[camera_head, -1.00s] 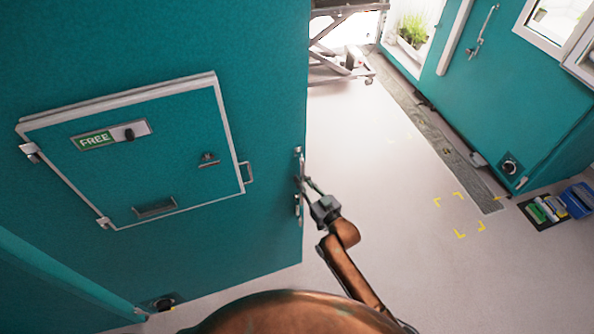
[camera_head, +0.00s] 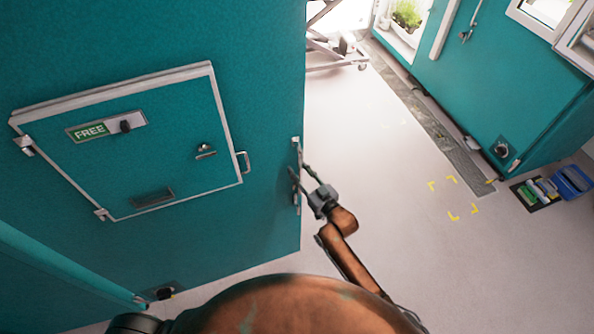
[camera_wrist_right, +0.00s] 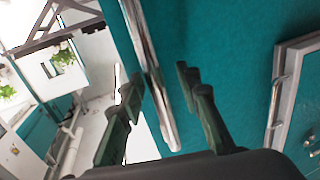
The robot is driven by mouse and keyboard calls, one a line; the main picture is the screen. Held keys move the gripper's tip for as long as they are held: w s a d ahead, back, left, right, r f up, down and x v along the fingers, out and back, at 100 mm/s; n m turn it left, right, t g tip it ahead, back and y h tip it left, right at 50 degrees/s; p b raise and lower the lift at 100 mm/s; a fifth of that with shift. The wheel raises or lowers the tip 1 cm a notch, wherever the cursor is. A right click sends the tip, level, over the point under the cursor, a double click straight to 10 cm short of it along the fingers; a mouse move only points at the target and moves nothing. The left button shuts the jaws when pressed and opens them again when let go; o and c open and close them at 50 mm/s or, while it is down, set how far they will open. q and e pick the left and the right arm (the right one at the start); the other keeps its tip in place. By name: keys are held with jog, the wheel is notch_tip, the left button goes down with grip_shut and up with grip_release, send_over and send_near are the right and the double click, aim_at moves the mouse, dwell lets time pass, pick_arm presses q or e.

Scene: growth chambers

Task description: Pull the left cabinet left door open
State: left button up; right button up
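The teal door (camera_head: 240,240) fills the left of the head view, with a small white-framed hatch marked FREE. An upright metal handle (camera_head: 297,172) runs along the door's right edge. My right gripper (camera_head: 300,172) is open at this handle, one finger showing over the door and the other over the floor side. In the right wrist view the metal bar of the handle (camera_wrist_right: 160,90) shows between the two spread fingers. I see no finger clearly pressing on it. My left gripper is not in view.
The hatch (camera_head: 130,150) has its own small handle (camera_head: 242,162). Pale floor (camera_head: 370,190) lies open to the right of the door. Another teal chamber (camera_head: 470,80) stands at the right, with a tray of coloured items (camera_head: 541,192) beside it. A wheeled metal frame (camera_head: 335,45) stands behind.

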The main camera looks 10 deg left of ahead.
jog(key=shift+d, duration=0.15)
jog(key=v, duration=1.2)
